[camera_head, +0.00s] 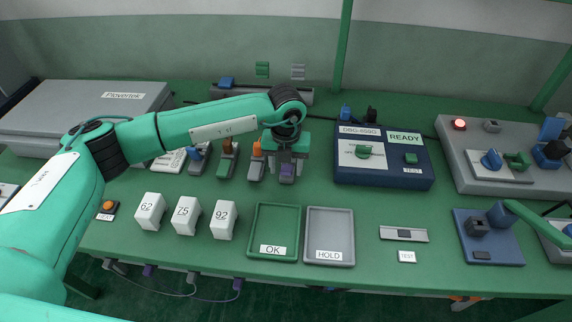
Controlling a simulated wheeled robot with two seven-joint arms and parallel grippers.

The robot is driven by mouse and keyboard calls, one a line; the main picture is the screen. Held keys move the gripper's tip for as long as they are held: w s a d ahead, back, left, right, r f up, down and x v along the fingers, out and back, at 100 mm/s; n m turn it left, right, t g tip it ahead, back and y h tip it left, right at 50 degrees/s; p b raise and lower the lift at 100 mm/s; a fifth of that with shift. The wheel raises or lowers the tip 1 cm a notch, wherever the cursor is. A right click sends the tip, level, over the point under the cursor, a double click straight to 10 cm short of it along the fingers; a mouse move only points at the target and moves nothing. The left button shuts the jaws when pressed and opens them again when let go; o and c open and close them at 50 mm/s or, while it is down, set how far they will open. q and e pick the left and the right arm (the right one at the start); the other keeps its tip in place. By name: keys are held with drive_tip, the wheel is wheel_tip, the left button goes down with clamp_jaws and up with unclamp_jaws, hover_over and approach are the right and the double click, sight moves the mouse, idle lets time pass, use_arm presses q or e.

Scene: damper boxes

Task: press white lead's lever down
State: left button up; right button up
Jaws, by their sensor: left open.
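A row of small lever clamps stands on the green bench in the middle left: one with a blue lever (199,150), one with an orange-topped green lever (227,150), one with an orange lever (257,150), and one with a purple part (287,170) at the right end. My left gripper (288,160) points down, open, directly over the right-end clamp and partly hides it. I cannot tell whether it touches the clamp. No white lead can be made out clearly among the clamps. My right gripper is not in view.
A dark blue tester (383,178) stands right of my gripper. A grey case (60,115) is behind my left arm.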

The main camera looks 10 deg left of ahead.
use_arm(q)
drive_tip(key=shift+f, duration=0.3)
drive_tip(key=c, duration=1)
drive_tip(key=shift+f, duration=0.1)
